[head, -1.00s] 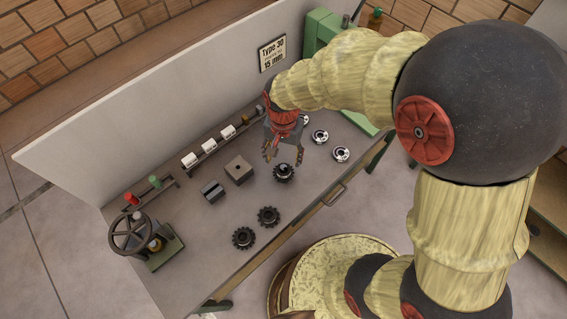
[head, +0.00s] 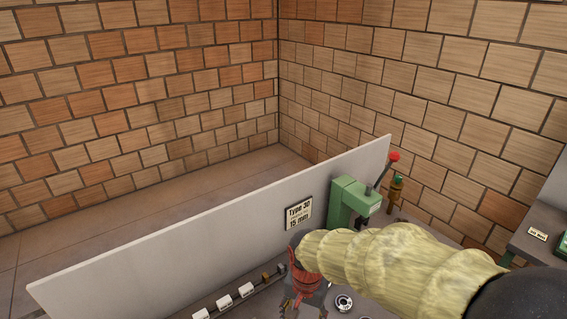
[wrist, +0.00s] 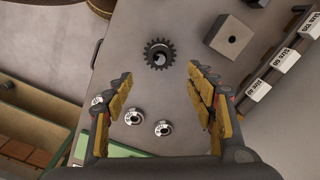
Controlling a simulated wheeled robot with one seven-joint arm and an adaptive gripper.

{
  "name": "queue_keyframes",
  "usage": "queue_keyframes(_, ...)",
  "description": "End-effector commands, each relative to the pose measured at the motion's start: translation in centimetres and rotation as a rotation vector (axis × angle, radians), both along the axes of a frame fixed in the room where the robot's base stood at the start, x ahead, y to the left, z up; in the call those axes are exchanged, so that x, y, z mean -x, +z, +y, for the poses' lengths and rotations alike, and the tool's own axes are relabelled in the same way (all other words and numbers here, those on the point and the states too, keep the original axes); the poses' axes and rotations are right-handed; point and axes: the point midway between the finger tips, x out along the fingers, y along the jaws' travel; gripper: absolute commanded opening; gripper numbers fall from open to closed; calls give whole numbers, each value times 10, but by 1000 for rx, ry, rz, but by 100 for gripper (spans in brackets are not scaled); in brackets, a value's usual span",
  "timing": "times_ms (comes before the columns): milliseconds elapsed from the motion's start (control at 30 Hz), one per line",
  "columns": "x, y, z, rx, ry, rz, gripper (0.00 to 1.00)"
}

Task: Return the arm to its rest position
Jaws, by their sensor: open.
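My gripper (wrist: 160,105) is open in the wrist view, its two padded fingers wide apart with nothing between them touching. It hangs above the workbench (wrist: 125,60). A dark gear (wrist: 158,54) lies on the bench beyond the fingertips. In the head view my gripper (head: 304,303) is at the bottom edge, partly cut off, at the end of my pale yellow arm. The arm reaches in from the lower right.
Two bearing rings (wrist: 133,116) lie between the fingers' lines of sight, with another partly hidden at left. A square block (wrist: 230,38) and a labelled rack (wrist: 272,75) stand at right. A grey back panel (head: 200,245), a sign (head: 299,213) and a green machine (head: 350,205) rise behind the arm.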

Motion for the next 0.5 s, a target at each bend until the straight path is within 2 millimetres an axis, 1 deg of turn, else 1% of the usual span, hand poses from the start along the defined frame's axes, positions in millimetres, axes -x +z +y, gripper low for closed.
queue_keyframes(133,2,0,-1,2,86,7,56)
queue_keyframes(200,12,-5,-4,7,160,30,56)
queue_keyframes(267,23,-5,-7,8,234,42,56)
queue_keyframes(367,38,10,-15,3,356,28,56)
queue_keyframes(400,44,18,-20,1,396,13,56)
queue_keyframes(500,56,35,-33,-1,469,-31,56)
